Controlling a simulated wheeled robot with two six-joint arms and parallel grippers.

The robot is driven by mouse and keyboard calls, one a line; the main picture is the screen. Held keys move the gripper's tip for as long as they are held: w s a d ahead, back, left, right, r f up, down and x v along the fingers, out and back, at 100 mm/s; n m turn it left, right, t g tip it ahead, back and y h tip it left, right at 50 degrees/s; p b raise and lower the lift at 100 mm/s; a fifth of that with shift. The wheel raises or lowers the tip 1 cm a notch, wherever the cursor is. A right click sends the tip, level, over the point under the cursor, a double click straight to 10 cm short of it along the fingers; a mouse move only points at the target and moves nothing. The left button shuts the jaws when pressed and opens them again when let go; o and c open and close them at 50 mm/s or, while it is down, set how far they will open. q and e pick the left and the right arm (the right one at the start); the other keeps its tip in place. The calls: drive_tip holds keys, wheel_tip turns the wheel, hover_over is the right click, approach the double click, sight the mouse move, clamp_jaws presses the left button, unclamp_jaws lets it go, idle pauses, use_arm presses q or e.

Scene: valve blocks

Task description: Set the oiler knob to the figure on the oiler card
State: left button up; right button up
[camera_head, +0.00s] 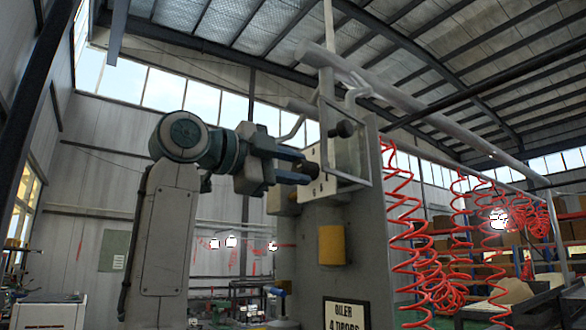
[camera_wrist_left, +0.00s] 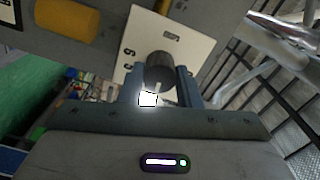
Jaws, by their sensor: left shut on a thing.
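The oiler card (camera_head: 345,314) is on the front of the grey block, low in the head view, and reads "OILER 4 DROPS"; its lower edge is cut off. The oiler knob (camera_wrist_left: 159,68) is a dark cylinder in front of a pale dial plate (camera_wrist_left: 138,45), which also shows in the head view (camera_head: 316,186). A light mark shows on the knob's near end. Figures on the plate are sideways and partly hidden, so I cannot read the setting. My left gripper (camera_wrist_left: 163,80) is shut on the knob, one finger on each side. My right gripper is not in view.
A yellow cylinder (camera_head: 333,245) sticks out from the grey block (camera_head: 363,225) below the dial plate. A metal frame with a dark round knob (camera_head: 345,129) stands right beside the plate. Red coiled hoses (camera_head: 405,235) hang at the right.

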use_arm(q)
drive_tip(key=m, duration=0.3)
drive_tip(key=shift+m, duration=0.3)
drive_tip(key=shift+f+m, duration=0.1)
drive_tip(key=shift+m, duration=1.7)
drive_tip(key=o, duration=1)
drive_tip(key=shift+c, duration=0.2)
drive_tip(key=shift+s+a, duration=0.1)
